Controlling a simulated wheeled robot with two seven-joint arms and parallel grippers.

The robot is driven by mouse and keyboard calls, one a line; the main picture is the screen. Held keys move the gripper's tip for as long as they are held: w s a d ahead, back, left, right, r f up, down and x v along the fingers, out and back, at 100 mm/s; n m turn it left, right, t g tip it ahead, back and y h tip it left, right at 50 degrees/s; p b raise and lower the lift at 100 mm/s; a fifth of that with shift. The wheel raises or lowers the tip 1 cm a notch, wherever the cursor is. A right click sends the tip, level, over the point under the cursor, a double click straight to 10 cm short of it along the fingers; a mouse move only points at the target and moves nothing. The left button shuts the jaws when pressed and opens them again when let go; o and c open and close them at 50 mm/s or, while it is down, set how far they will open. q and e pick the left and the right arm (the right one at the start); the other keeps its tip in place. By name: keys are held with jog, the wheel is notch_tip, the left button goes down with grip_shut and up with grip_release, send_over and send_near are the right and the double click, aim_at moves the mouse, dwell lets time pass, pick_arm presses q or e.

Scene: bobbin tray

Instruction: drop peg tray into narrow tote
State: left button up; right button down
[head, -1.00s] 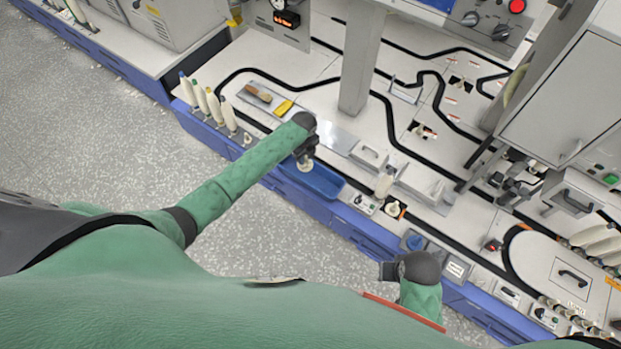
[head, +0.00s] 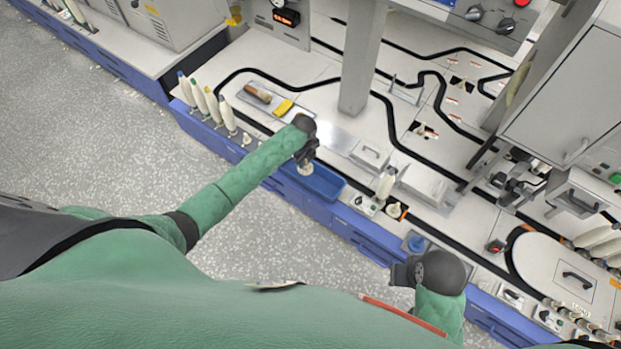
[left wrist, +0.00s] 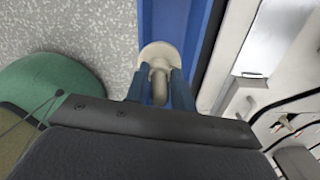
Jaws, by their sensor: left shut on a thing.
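My left gripper (head: 306,160) is shut on a cream piece (head: 306,168), seemingly the peg tray, and points downward. In the left wrist view the piece (left wrist: 156,52) shows as a round disc with a curved neck between the two blue fingers (left wrist: 158,88). The narrow blue tote (head: 325,184) sits at the bench's front edge. The held piece appears over the tote's left end in the head view; its height above it is unclear. My right gripper (head: 399,273) is near the front edge, farther right; its fingers are too dark to read.
A grey post (head: 362,60) rises behind the tote. Several cream bobbins (head: 212,104) stand left of it, near a brush (head: 257,94) and a yellow block (head: 284,106). A lidded metal box (head: 370,155) is to its right. Open floor lies in front.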

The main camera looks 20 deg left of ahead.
pick_arm(q)
jog(key=o, duration=1.1)
jog(key=shift+c, duration=0.2)
jog(key=shift+r, duration=0.1)
jog(key=shift+r+b, duration=0.45)
jog(key=shift+r, duration=3.35)
